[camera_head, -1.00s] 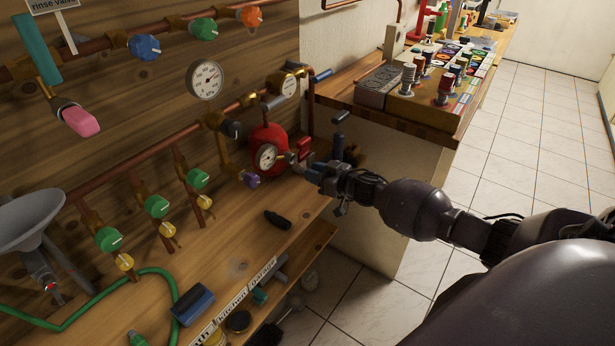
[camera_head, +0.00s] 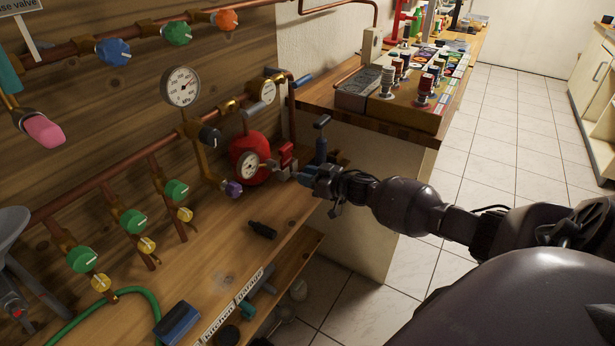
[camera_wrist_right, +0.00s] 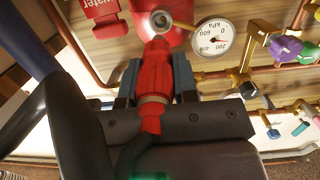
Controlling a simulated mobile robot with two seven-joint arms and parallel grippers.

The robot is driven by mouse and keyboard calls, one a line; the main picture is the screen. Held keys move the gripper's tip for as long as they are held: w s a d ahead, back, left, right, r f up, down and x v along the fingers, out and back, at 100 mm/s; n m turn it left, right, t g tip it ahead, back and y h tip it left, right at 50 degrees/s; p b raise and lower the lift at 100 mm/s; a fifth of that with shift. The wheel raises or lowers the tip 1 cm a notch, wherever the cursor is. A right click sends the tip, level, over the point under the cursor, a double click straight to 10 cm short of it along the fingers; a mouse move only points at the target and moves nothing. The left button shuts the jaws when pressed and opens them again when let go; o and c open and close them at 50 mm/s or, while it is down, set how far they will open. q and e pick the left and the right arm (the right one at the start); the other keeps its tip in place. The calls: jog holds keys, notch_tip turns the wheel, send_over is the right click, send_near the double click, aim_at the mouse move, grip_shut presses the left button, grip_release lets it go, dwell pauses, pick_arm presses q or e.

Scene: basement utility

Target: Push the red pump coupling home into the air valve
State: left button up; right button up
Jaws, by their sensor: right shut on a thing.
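The red pump coupling (camera_wrist_right: 154,75) is held upright in the picture between the jaws of my right gripper (camera_wrist_right: 153,85) in the wrist view, with a dark hose at its lower end. Its tip points at the air valve (camera_wrist_right: 162,20), a round metal fitting on the red tank (camera_wrist_right: 190,8). The tip appears just short of the fitting's lower rim; I cannot tell whether they touch. In the head view my right gripper (camera_head: 312,177) is right of the red tank (camera_head: 250,150), and its fingers largely hide the coupling. My left gripper is out of view.
A pressure gauge (camera_wrist_right: 215,38) sits beside the valve. A red water tag (camera_wrist_right: 101,10) hangs on the other side. Pipes with green knobs (camera_head: 135,221) line the wall. A black fitting (camera_head: 262,230) lies on the wooden bench; the bench around it is largely clear.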

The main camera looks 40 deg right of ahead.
jog(key=shift+b+x, duration=0.3)
jog(key=shift+x, duration=0.85)
jog(key=shift+r+x, duration=0.25)
jog(key=shift+x, duration=0.8)
jog(key=shift+w+b, duration=0.2)
jog(key=shift+b, duration=0.1)
jog(key=shift+r+p, duration=0.15)
jog(key=shift+p, duration=0.25)
jog(key=shift+r+b+x, duration=0.15)
jog(key=shift+b+x, duration=0.15)
jog(key=shift+x, duration=0.55)
jog(key=shift+r+b+x, duration=0.1)
jog(key=shift+b+x, duration=0.2)
jog(key=shift+x, duration=0.55)
jog(key=o, duration=1)
jog(key=shift+f, duration=0.1)
